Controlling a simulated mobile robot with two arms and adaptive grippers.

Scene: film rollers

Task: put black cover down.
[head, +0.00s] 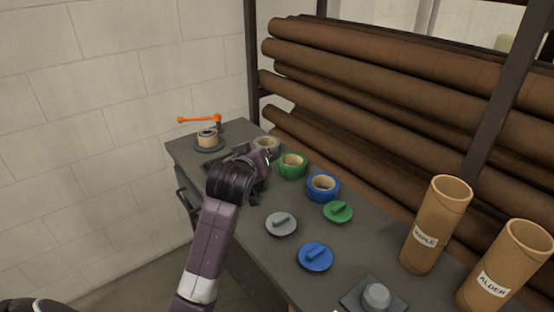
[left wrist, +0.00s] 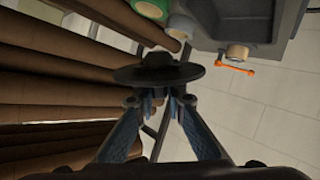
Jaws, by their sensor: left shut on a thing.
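My left gripper (head: 268,158) is above the back part of the dark bench, close to the grey-rimmed roll. In the left wrist view, my left gripper (left wrist: 162,98) is shut on the black cover (left wrist: 158,75), a dark round disc with a raised middle, held across the fingertips. In the head view I cannot clearly separate the cover from the dark gripper and arm. My right gripper is not in view.
The grey-rimmed (head: 266,143), green (head: 292,166) and blue (head: 322,187) rolls stand in a row. Grey (head: 281,225), green (head: 338,212) and blue (head: 315,258) covers lie nearer. An orange-handled device (head: 200,120) is behind. Brown tubes (head: 433,225) stand right.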

